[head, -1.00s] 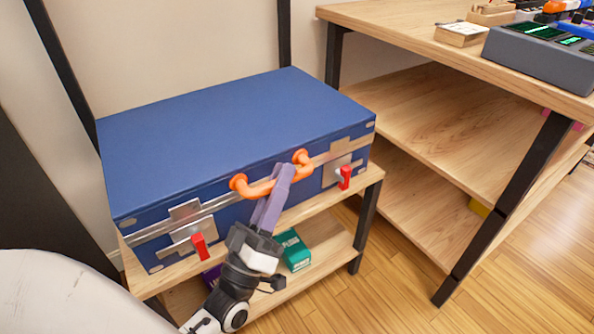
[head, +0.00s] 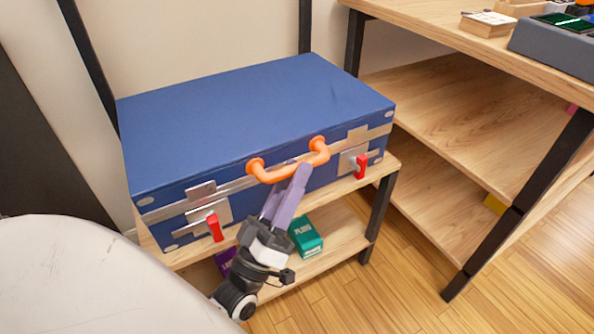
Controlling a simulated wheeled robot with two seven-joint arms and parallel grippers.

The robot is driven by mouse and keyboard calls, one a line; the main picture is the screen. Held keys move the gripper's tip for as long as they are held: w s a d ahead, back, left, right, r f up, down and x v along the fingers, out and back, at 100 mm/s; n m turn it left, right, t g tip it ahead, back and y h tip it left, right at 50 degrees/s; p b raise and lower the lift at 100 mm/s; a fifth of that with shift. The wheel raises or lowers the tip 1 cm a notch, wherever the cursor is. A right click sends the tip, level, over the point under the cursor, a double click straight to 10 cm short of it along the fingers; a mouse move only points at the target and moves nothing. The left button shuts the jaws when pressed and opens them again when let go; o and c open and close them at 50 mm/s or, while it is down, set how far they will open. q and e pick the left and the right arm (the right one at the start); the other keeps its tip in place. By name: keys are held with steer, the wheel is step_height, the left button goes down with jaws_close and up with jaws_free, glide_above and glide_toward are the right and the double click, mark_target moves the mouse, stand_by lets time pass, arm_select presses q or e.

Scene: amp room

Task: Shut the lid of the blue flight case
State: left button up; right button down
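The blue flight case (head: 255,115) rests on a wooden shelf unit, its lid lying flat and level. The lid looks down on the body, with a metal-edged seam along the front. An orange handle (head: 272,175) is on the front edge. Two red latch tabs, left (head: 215,227) and right (head: 361,166), hang on the front face. My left gripper (head: 292,175) is in front of the case, with its purple fingers at the handle's underside. The fingers look parted, and no grip on the handle shows. My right gripper is not in view.
The shelf unit (head: 385,168) holds a green box (head: 306,237) and a purple box (head: 224,261) on its lower board. A wooden table (head: 425,22) with devices stands at the right. Wood floor (head: 395,270) is clear in front.

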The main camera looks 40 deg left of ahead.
arm_select(q)
steer(key=v, duration=0.9)
steer(key=shift+f+p, duration=0.25)
steer(key=shift+p, duration=0.15)
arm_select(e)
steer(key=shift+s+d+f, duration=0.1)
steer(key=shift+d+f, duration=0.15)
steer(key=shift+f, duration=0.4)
arm_select(q)
steer(key=shift+d, duration=0.1)
